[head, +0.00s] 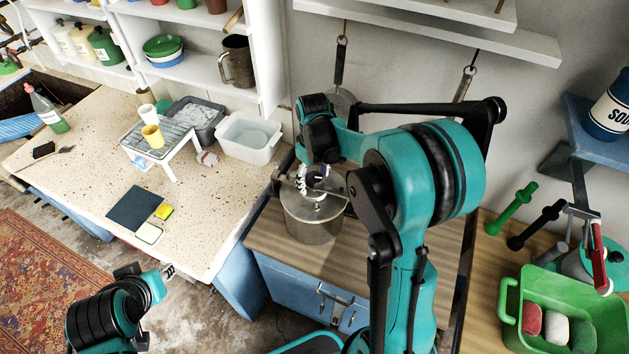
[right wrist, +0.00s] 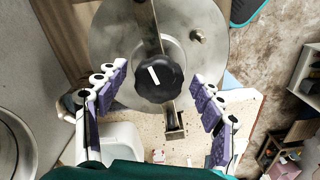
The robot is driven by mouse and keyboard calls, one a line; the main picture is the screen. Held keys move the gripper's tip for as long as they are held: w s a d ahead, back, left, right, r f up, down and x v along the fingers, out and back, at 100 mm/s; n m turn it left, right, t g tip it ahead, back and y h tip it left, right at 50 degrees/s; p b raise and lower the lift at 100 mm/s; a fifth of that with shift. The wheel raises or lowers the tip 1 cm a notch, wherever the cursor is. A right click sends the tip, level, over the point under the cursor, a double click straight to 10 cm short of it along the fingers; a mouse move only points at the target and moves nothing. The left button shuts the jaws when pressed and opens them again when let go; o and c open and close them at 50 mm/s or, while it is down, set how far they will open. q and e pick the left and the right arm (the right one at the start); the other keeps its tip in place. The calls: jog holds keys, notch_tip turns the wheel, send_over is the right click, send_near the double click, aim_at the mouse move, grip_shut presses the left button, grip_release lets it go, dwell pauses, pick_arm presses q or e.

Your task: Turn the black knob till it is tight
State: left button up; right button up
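The black knob (right wrist: 160,77) has a lobed rim and a white mark on top. It sits on a metal bar across the round lid of a metal pot (head: 312,222), which stands on the wooden counter in the head view. My right gripper (right wrist: 165,98) is open above the lid, its purple-padded fingers apart on either side of the knob and not touching it. In the head view the right gripper (head: 312,180) hides the knob. My left gripper (head: 168,271) is low at the left, away from the pot; its fingers are too small to read.
A white basin (head: 248,137) and a wire rack (head: 160,138) stand on the speckled counter to the left. A green tub (head: 508,325) and dumbbell-shaped tools (head: 514,207) are at the right. Pans hang on the wall behind the pot.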

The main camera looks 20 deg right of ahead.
dwell(0.4)
jog(key=n, duration=0.7)
jog(key=shift+n+b, duration=0.3)
jog(key=shift+n, duration=0.1)
jog(key=n, duration=0.4)
jog(key=shift+n, duration=0.4)
jog(key=n, duration=0.3)
jog(key=c, duration=0.9)
